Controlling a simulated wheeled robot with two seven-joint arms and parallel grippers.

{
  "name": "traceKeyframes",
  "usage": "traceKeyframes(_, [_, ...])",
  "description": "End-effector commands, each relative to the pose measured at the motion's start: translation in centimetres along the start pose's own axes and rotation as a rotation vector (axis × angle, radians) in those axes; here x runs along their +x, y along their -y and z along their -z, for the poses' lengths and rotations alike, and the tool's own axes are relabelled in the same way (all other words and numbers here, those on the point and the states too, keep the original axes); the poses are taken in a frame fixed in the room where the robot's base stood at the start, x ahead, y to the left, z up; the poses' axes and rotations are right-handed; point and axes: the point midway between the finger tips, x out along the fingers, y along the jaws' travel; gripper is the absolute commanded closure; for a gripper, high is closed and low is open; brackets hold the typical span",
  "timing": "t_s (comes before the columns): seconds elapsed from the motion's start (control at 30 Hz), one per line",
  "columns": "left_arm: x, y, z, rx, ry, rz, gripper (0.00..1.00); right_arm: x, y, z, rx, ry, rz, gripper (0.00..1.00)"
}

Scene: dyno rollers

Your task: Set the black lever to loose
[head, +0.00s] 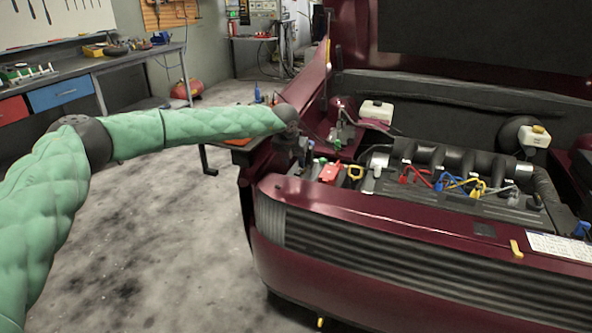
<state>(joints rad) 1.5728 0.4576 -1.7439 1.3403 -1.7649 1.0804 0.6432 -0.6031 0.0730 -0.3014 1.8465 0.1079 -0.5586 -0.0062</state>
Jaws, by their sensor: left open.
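My left arm, in a green padded sleeve, reaches in from the left of the head view. My left gripper (287,153) is a dark shape at the front left corner of the dark red car (390,225), beside the raised fender edge. It is open; its fingertips are small and hard to separate from the dark background. I cannot pick out the black lever; it may be hidden behind the gripper or lost among the dark engine parts. My right gripper is not in view.
A workbench (130,62) with tools stands at the left wall. The concrete floor (165,235) left of the car is clear.

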Motion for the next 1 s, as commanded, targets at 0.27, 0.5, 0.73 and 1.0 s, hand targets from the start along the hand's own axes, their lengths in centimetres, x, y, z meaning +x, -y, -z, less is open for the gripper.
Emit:
traceKeyframes(0.27, [3.8,0.0,0.0,0.001,0.000,0.001,0.58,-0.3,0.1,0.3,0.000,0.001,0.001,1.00])
traceKeyframes(0.5, [5.2,0.0,0.0,0.000,0.001,0.002,0.58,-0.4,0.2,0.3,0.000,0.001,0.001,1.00])
traceKeyframes(0.73, [5.2,0.0,0.0,0.000,0.001,0.002,0.58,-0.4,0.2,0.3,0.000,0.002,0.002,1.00])
traceKeyframes(1.0, [5.2,0.0,0.0,0.000,0.001,0.002,1.00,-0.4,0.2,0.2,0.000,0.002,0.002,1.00])
